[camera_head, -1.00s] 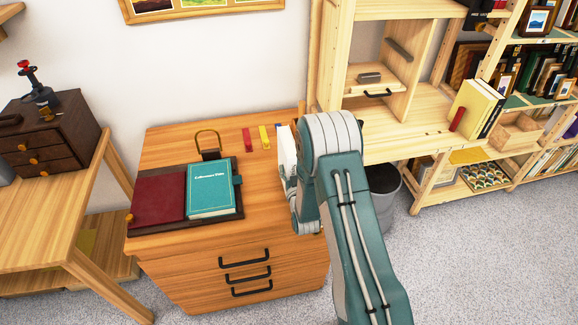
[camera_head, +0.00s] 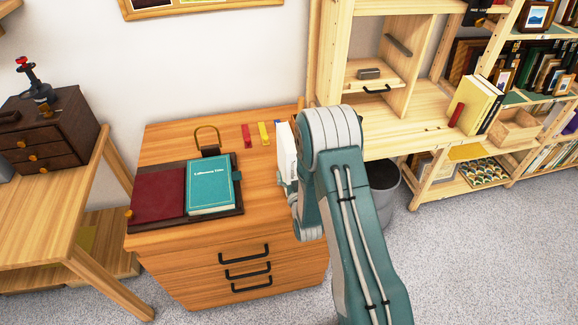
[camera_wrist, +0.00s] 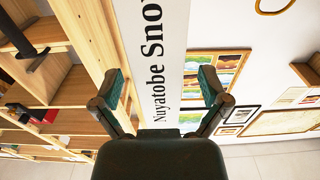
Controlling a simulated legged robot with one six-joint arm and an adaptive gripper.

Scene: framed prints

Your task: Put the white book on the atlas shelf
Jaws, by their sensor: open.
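The white book (camera_head: 286,150) stands upright at the right side of the wooden cabinet top, partly hidden by my arm in the head view. In the wrist view its white spine (camera_wrist: 155,75) with black lettering lies between the two fingers. My gripper (camera_wrist: 160,88) is open, with one finger on each side of the spine. The left pad is close to the book's edge; a gap shows at the right pad. I cannot tell which shelf is the atlas shelf; a pale wooden shelf unit (camera_head: 415,118) stands at the right.
A teal book (camera_head: 210,188) and a dark red one (camera_head: 159,194) lie on a dark tray on the cabinet. A brass padlock (camera_head: 208,143) and small coloured blocks (camera_head: 264,133) are behind. Yellow books (camera_head: 475,105) stand on the shelf unit. A grey bin (camera_head: 385,190) stands below.

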